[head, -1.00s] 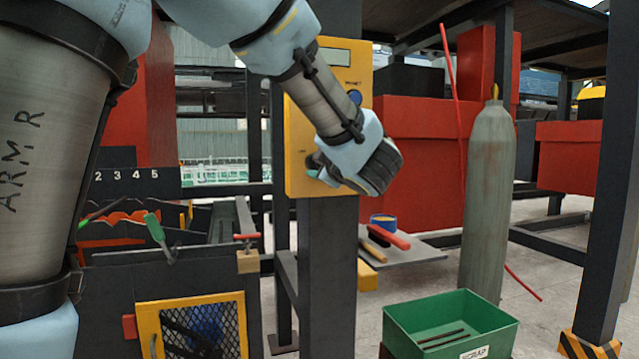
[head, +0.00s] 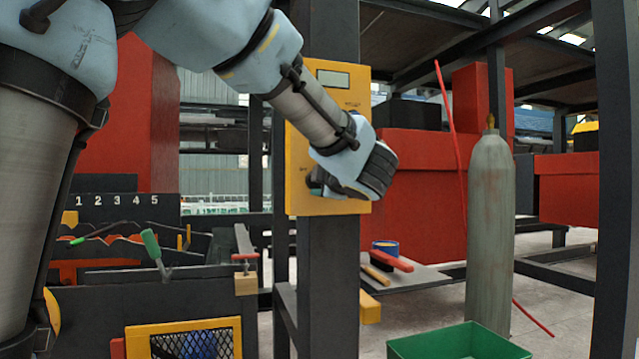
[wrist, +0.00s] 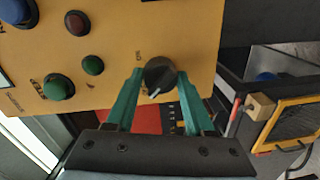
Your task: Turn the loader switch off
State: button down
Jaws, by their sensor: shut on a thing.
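The yellow control panel (head: 298,145) is fixed to a dark post. In the wrist view, the panel (wrist: 115,30) carries a round black rotary knob (wrist: 158,74) near its edge, with a white pointer mark toward the lower left. Small lettering beside it is too small to read. My gripper (wrist: 160,76) has one green finger on each side of the knob and is shut on it. In the head view, my gripper (head: 316,182) is at the panel's lower part; my wrist hides the knob there.
A gas cylinder (head: 490,220) and a green bin (head: 460,345) stand right of the post. A numbered rack (head: 115,200) is at left.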

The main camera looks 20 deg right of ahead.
jog(key=shift+c, duration=1.4)
grip_release()
jog(key=shift+s, duration=0.1)
jog(key=s+a, duration=0.1)
jog(key=s, duration=0.9)
jog(key=shift+s+a+r+b, duration=0.15)
jog(key=shift+s+r+b, duration=0.1)
jog(key=shift+r+b, duration=0.05)
